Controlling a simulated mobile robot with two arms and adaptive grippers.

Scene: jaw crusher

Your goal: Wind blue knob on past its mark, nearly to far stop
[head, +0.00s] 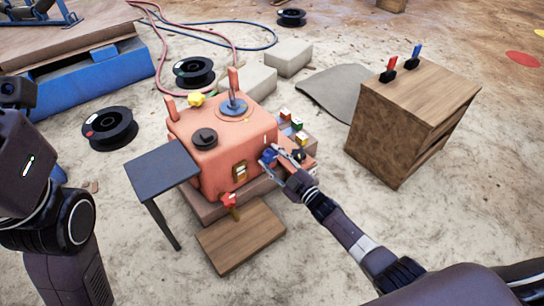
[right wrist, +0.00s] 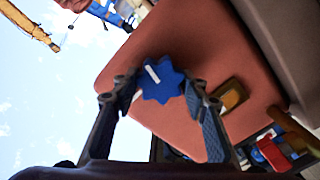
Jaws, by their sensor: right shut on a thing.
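The blue knob (head: 267,156) sits on the right-hand face of the salmon-red crusher housing (head: 213,160). In the right wrist view the knob (right wrist: 165,84) is star-shaped, with a white line near its upper left edge. A short white mark (right wrist: 137,96) shows on the housing just left of the knob. My right gripper (head: 274,155) is at the knob, and its fingers (right wrist: 160,90) are shut on the knob from both sides. My left arm shows at the left edge of the head view, but its fingers do not show.
A yellow-brown switch (head: 240,172) and a red star knob (head: 229,200) are near the blue knob. Small coloured blocks (head: 292,125) stand behind the gripper. A grey side table (head: 162,170) is left, a wooden cabinet (head: 410,110) right. Floor between cabinet and crusher is mostly clear.

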